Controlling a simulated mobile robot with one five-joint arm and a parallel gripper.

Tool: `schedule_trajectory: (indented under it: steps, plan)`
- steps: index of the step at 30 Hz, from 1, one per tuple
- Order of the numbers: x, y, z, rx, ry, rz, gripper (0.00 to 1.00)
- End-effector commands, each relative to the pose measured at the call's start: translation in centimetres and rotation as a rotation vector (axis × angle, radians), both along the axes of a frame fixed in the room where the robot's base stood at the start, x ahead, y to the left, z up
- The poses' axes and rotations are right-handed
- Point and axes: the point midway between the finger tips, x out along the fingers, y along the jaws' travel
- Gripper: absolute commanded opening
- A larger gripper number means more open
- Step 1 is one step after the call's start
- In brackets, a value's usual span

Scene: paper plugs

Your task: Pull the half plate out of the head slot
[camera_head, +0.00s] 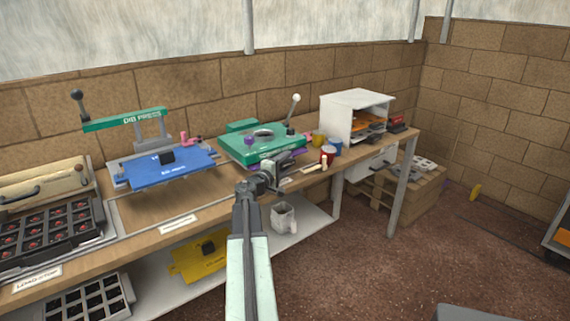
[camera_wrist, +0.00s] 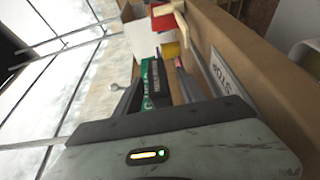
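The green head (camera_head: 262,147), with a round opening in its top, sits on the bench. It also shows in the wrist view (camera_wrist: 147,80), with white lettering on its front. Dark purple parts (camera_head: 288,162) show at its front lower edge; I cannot tell whether they are the half plate. A dark lettered strip (camera_wrist: 157,88) lies beside the green face in the wrist view. My gripper (camera_head: 272,170) is at the front of the head, and its two fingers (camera_wrist: 160,90) stand apart around the strip's place. I see no clear contact. The slot is mostly hidden.
A blue plate (camera_head: 165,168) lies at the press left of the head. A mug (camera_head: 284,218) is on the lower shelf.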

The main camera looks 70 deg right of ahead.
Motion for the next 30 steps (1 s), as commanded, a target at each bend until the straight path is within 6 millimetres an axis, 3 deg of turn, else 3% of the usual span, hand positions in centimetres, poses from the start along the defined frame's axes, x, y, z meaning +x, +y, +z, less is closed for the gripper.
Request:
schedule_trajectory:
  steps: [8,19,30]
  plan:
    - [0.2,1.2,0.0,0.0,0.0,0.002,0.47]
    - [1.4,7.5,0.0,0.0,0.0,0.002,0.47]
    - [1.5,7.7,0.0,0.0,0.0,-0.001,0.47]
